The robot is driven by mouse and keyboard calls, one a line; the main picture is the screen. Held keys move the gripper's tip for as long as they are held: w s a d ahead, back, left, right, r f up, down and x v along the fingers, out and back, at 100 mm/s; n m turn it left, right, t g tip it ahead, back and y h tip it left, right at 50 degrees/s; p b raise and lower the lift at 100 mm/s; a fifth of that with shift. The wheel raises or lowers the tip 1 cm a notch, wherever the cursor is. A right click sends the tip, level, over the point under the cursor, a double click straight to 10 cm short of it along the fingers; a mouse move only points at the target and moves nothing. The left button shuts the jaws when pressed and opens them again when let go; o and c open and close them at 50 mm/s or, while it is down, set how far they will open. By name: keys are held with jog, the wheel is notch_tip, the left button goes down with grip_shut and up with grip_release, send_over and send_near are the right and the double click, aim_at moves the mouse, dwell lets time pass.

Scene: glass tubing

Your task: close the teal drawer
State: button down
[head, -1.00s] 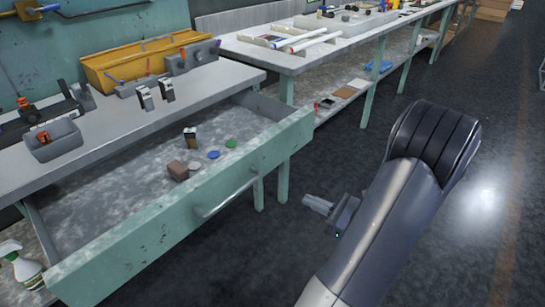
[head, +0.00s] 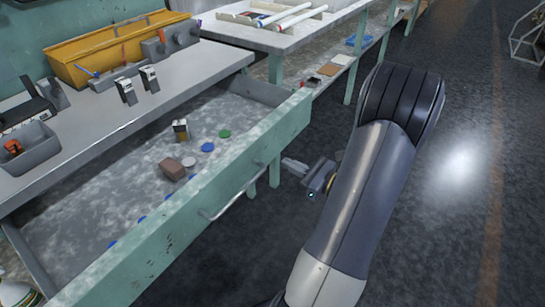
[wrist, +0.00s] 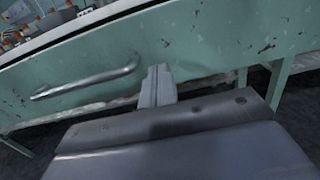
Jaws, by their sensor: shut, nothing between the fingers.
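The teal drawer (head: 180,225) stands pulled out from under the grey workbench, with a worn teal front and a metal bar handle (head: 232,201). It holds a brown block, a small dark and yellow item and several blue and green discs. My gripper (head: 290,165) is shut and empty, just outside the drawer front and to the right of the handle. In the wrist view the drawer front (wrist: 110,75) fills much of the picture, with the handle (wrist: 85,82) left of my shut fingers (wrist: 158,75). I cannot tell whether the fingertips touch the front.
A yellow tool tray (head: 110,48) and a grey bin (head: 27,150) stand on the workbench top (head: 130,105). A second bench (head: 270,40) with teal legs stands behind.

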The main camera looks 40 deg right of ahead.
aim_at(263, 152)
jog(key=shift+b+x, duration=0.3)
jog(key=shift+x, duration=2.85)
